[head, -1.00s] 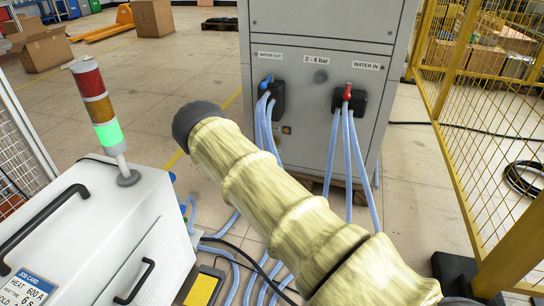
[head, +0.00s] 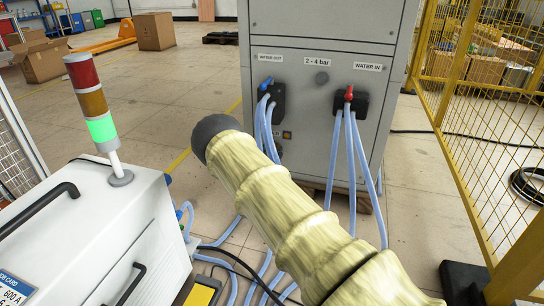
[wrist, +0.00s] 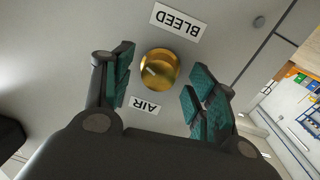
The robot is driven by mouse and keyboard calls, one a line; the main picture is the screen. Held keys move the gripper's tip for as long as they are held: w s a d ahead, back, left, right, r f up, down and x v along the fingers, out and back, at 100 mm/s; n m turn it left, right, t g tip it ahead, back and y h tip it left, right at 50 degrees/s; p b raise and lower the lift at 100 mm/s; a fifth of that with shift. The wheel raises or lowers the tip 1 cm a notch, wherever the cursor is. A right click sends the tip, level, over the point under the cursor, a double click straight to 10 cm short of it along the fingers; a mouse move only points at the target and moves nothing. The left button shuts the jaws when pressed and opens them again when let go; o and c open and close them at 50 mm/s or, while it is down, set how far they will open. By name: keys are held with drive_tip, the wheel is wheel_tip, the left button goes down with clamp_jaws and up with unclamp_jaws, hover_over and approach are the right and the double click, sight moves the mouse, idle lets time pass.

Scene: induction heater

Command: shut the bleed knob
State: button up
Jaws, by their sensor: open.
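The bleed knob (wrist: 160,70) is a round brass knob with a pale mark on its face, on a grey panel in the wrist view. A BLEED label (wrist: 179,21) and an AIR label (wrist: 145,104) sit on either side of it, upside down. My gripper (wrist: 160,84) is open, with one teal-padded finger on each side of the knob in the picture. I see no contact between pads and knob. In the head view my arm in its yellow cover reaches toward the grey cabinet (head: 315,130); the knob does not show there.
The cabinet front carries a blue-handled WATER OUT valve (head: 267,84) and a red-handled WATER IN valve (head: 349,94), with blue hoses (head: 355,170) hanging down. A white machine with a signal tower (head: 92,105) stands at left. A yellow mesh fence (head: 470,110) stands at right.

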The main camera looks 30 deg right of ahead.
drive_tip(key=shift+w+d, duration=0.2)
drive_tip(key=shift+d, duration=0.1)
drive_tip(key=c, duration=1)
drive_tip(key=shift+c, duration=0.2)
